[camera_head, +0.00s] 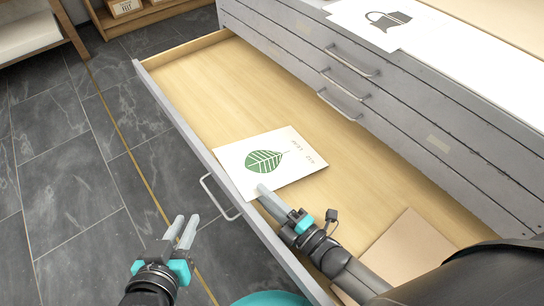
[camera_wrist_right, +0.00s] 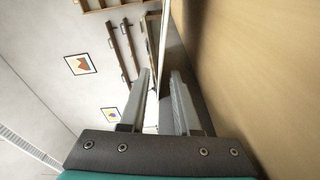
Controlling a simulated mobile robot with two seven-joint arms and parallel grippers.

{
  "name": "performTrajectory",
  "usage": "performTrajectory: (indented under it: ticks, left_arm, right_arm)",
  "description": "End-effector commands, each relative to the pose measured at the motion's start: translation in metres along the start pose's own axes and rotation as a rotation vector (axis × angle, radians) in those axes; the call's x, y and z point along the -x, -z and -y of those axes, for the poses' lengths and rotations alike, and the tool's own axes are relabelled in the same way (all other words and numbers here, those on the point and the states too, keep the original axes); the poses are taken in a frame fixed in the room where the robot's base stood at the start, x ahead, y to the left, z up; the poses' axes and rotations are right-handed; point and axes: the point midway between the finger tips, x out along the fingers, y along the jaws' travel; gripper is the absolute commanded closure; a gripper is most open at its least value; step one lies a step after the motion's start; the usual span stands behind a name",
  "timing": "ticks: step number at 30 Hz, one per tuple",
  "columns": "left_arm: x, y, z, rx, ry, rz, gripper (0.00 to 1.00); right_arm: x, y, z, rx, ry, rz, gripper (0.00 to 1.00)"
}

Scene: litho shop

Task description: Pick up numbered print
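The print (camera_head: 292,174) is a white sheet with a green leaf and small lettering, in the open drawer (camera_head: 206,86) against its front side. My right gripper (camera_head: 262,190) is at the print's near edge, its fingertips overlapping that edge. In the right wrist view its fingers (camera_wrist_right: 160,72) stand apart, with a thin white edge (camera_wrist_right: 163,40) between or just beyond the tips, probably the print seen edge-on. I cannot tell whether they touch it. My left gripper (camera_head: 184,222) is open and empty above the floor, outside the drawer.
A brown sheet or board (camera_head: 408,250) lies in the drawer's near right part. The grey cabinet (camera_head: 420,120) has closed drawers with handles above. Another print (camera_head: 385,20) lies on its top. Dark tiled floor (camera_head: 75,180) is free at left.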

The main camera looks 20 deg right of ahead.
Motion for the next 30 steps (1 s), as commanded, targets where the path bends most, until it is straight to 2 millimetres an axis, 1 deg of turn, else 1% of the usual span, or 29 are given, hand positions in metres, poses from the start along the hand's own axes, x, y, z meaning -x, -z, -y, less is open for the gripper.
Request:
performTrajectory:
  ticks: [1,6,8,30]
  left_arm:
    - [0.0000,-0.0001,0.0000,0.000,0.000,0.001,0.77]
    - [0.0001,-0.0002,0.0001,0.000,0.000,0.001,0.77]
    - [0.0001,-0.0003,0.0002,0.000,0.000,0.001,0.77]
    - [0.0001,-0.0004,0.0003,-0.001,0.001,0.002,0.77]
  right_arm:
    - [0.0001,0.0000,0.0001,0.000,0.000,0.000,0.76]
    - [0.0003,0.0000,0.0002,0.000,0.000,0.000,0.95]
    - [0.0004,0.0000,0.0002,0.000,0.000,0.000,1.00]
    - [0.0004,-0.0002,0.0003,0.000,0.000,0.000,1.00]
